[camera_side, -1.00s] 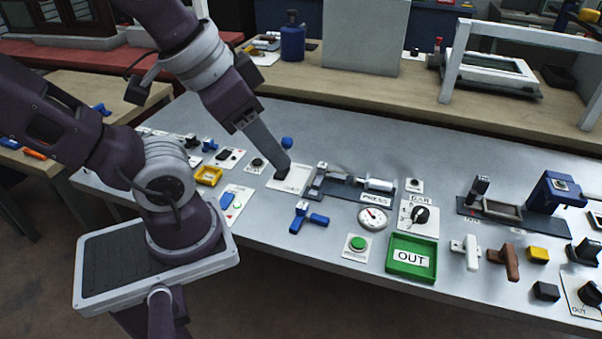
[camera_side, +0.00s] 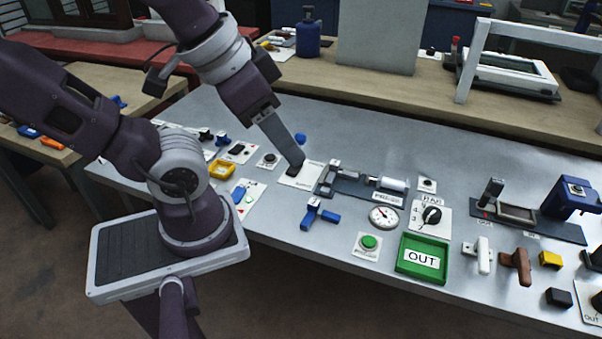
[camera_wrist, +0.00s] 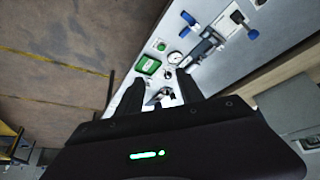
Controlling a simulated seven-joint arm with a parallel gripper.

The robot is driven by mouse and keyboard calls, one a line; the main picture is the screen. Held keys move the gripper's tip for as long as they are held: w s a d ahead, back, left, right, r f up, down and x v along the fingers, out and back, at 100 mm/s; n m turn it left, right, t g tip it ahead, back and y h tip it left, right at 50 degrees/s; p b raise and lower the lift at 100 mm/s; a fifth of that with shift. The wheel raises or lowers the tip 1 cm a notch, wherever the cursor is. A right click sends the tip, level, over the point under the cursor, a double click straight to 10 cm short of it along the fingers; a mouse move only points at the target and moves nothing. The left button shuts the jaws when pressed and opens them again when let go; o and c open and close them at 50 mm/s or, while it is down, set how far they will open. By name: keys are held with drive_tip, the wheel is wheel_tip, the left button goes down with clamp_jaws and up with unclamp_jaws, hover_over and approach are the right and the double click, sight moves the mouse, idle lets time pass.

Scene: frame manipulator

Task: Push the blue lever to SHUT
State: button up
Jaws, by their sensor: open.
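The blue lever's knob (camera_side: 300,139) shows just behind my gripper in the side view; its dark base sits on a white labelled plate (camera_side: 312,176). In the wrist view the blue knob (camera_wrist: 252,35) is at the upper right, with the black base (camera_wrist: 237,17) beside it. The label is too small to read. My gripper (camera_side: 295,160) points down and overlaps the near side of the lever in the side view; I cannot tell whether it touches. In the wrist view my gripper (camera_wrist: 160,92) has its two dark fingers apart, with nothing held between them.
A blue T-shaped handle (camera_side: 320,214) lies in front of the plate. The press fixture (camera_side: 358,183) is close on the right, then a gauge (camera_side: 383,217) and a green OUT tray (camera_side: 446,260). A small black-knob plate (camera_side: 268,160) is on the left. Bare table lies behind.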

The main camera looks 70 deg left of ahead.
drive_tip(key=shift+c, duration=1.4)
drive_tip(key=w+a+f+g+y, duration=0.1)
drive_tip(key=a, duration=0.1)
drive_tip(key=w+a+f+g+y, duration=0.1)
drive_tip(key=a, duration=0.1)
drive_tip(key=w+a+f+g+y, duration=0.1)
drive_tip(key=a+f, duration=0.1)
drive_tip(key=shift+w+a+n+g, duration=0.2)
drive_tip(key=shift+a+n+g, duration=0.15)
drive_tip(key=shift+n+g, duration=0.05)
clamp_jaws()
drive_tip(key=w+a+f+m+y, duration=0.5)
drive_tip(key=w+a+f+y, duration=0.5)
drive_tip(key=w+a+f, duration=0.8)
drive_tip(key=a+f, duration=0.1)
drive_tip(key=a, duration=0.1)
drive_tip(key=a+f, duration=0.2)
drive_tip(key=a, duration=0.1)
drive_tip(key=s+a+f, duration=0.1)
drive_tip(key=a+f, duration=0.1)
drive_tip(key=a, duration=0.1)
drive_tip(key=shift+a+f, duration=0.1)
drive_tip(key=shift+a, duration=0.15)
